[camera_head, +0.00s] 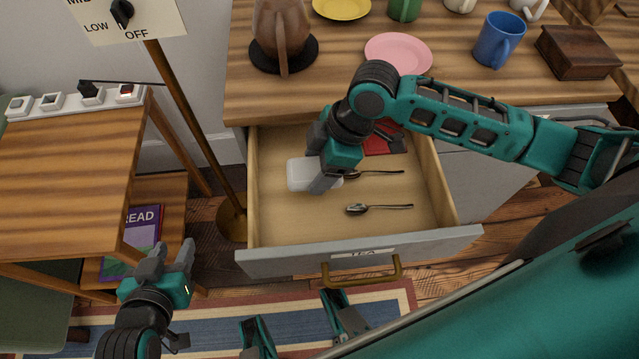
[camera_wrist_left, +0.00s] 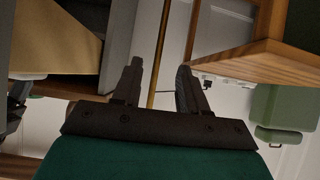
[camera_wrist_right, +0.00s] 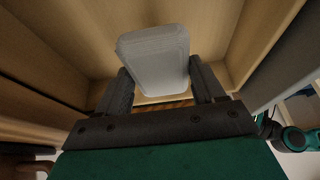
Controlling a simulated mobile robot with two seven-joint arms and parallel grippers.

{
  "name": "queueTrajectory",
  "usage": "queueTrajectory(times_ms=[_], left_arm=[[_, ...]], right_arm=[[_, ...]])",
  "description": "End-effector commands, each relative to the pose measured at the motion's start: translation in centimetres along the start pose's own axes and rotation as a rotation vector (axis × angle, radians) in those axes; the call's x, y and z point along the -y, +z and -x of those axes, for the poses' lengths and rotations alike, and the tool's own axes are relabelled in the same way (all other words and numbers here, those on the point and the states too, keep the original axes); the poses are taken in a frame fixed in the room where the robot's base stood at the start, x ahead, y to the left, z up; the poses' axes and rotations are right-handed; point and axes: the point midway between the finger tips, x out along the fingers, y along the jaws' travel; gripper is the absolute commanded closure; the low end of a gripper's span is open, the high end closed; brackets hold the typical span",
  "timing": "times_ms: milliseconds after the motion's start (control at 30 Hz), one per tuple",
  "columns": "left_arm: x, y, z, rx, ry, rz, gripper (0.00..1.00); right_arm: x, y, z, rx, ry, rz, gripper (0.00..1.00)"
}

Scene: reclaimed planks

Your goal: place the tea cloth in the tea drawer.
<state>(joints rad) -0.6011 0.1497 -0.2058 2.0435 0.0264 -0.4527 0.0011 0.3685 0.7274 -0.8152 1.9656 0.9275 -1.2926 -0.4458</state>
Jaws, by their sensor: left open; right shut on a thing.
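The tea drawer (camera_head: 290,228), labelled TEA on its front, is pulled open under the counter. My right gripper (camera_head: 322,180) reaches down into it and is shut on a white, rounded, folded-looking block, which I take to be the tea cloth (camera_head: 300,174). In the right wrist view the cloth (camera_wrist_right: 155,55) sits between the two fingers, with the drawer's wooden inside around it. I cannot tell whether it touches the drawer floor. My left gripper (camera_head: 168,262) is open and empty, outside the drawer at the lower left.
Two spoons (camera_head: 378,208) and a red flat item (camera_head: 382,140) lie in the drawer, the red item partly hidden by my right arm. On the counter stand a brown jug (camera_head: 281,25), a pink plate (camera_head: 398,52), a blue mug (camera_head: 498,40) and a wooden box (camera_head: 577,52). A side table (camera_head: 65,180) is left.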

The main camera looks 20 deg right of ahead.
Motion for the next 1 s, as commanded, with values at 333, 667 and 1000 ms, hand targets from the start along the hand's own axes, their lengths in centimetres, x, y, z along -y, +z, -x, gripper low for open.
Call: queueTrajectory(times_ms=[333,667,1000], left_arm=[[-0.3,-0.3,-0.6,-0.014,0.011,-0.003,0.57],[-0.3,0.3,-1.0,-0.014,0.012,-0.002,0.57],[-0.3,0.5,-1.0,-0.01,0.012,-0.001,0.57]], right_arm=[[0.1,1.4,-3.4,-0.001,-0.001,0.0,0.6],[0.0,2.6,-6.4,-0.001,0.002,0.001,0.6],[0.0,2.7,-6.6,0.0,0.001,0.0,0.27]])
